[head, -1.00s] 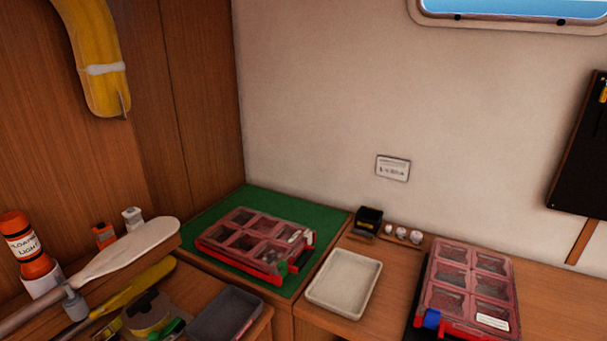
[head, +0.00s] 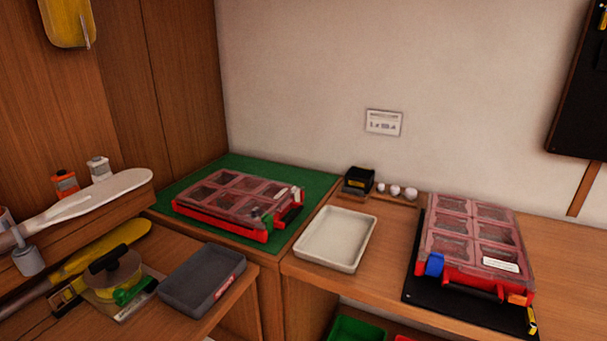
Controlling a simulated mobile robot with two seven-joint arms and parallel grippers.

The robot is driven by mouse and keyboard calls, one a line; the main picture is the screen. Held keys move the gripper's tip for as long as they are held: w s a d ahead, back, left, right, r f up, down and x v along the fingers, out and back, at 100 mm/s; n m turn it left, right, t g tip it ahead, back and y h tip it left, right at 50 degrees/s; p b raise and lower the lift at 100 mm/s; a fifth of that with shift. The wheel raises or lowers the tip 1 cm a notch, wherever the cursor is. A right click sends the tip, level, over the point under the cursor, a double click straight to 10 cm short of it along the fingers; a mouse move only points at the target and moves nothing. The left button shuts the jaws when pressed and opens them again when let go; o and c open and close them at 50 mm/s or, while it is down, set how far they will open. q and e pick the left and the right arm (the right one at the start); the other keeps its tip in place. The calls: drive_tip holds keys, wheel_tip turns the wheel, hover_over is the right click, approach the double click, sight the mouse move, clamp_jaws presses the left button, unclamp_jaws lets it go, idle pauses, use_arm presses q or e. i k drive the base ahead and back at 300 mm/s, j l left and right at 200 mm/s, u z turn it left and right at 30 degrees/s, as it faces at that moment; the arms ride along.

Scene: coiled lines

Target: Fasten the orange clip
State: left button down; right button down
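The orange clip (head: 518,299) is a small block at the front right corner of the right-hand red organizer case (head: 459,273). It sits low against the case's front face; whether it is fastened is too small to tell. A blue clip (head: 434,265) stands at the front left corner of the same case, rising to about the lid edge. The case's clear, compartmented lid (head: 470,232) appears down, with a white label at its front right. Neither of my grippers is in view.
The right-hand case rests on a black mat (head: 425,294) on the wooden counter. A second red case (head: 232,230) lies on a green mat (head: 160,206). Between them is an empty white tray (head: 335,238). A grey bin (head: 202,280) and tools crowd the left. Bare counter lies at right.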

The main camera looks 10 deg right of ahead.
sight(512, 298)
drive_tip(key=z, duration=1.35)
